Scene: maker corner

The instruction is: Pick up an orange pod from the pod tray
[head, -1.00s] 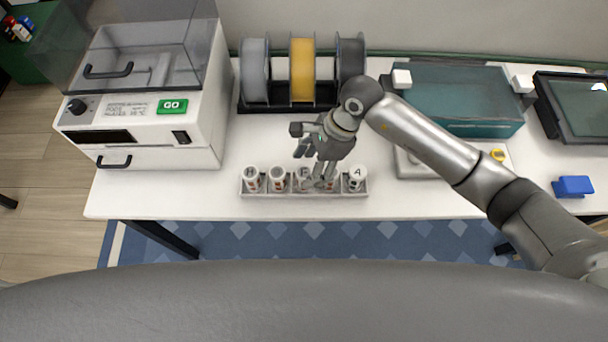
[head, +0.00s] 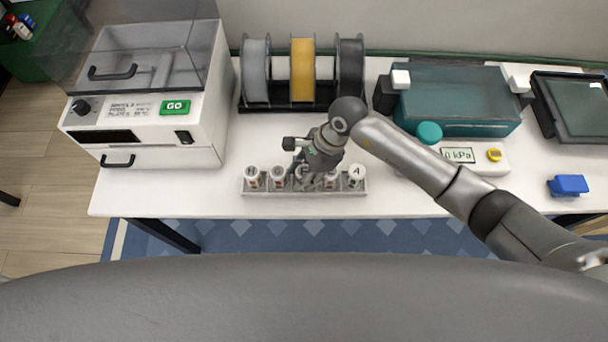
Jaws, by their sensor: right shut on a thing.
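The pod tray (head: 311,193) is a narrow grey rack near the table's front edge. It holds a row of several white pods with letters on their lids. The leftmost pod (head: 252,178), the second pod (head: 278,178) and the rightmost pod (head: 356,177) show reddish or dark label marks; their colours are too small to tell surely. My right gripper (head: 309,184) points down at the middle of the tray and is shut on the middle pod (head: 302,172), which is partly hidden by the fingers. The pod appears still in its slot. My left gripper is not in view.
A white machine with a green GO button (head: 174,107) stands at the left. A spool rack (head: 288,108) stands behind the tray. A teal box (head: 462,100), a gauge unit (head: 480,157), a screen (head: 575,103) and a blue block (head: 568,185) are at the right.

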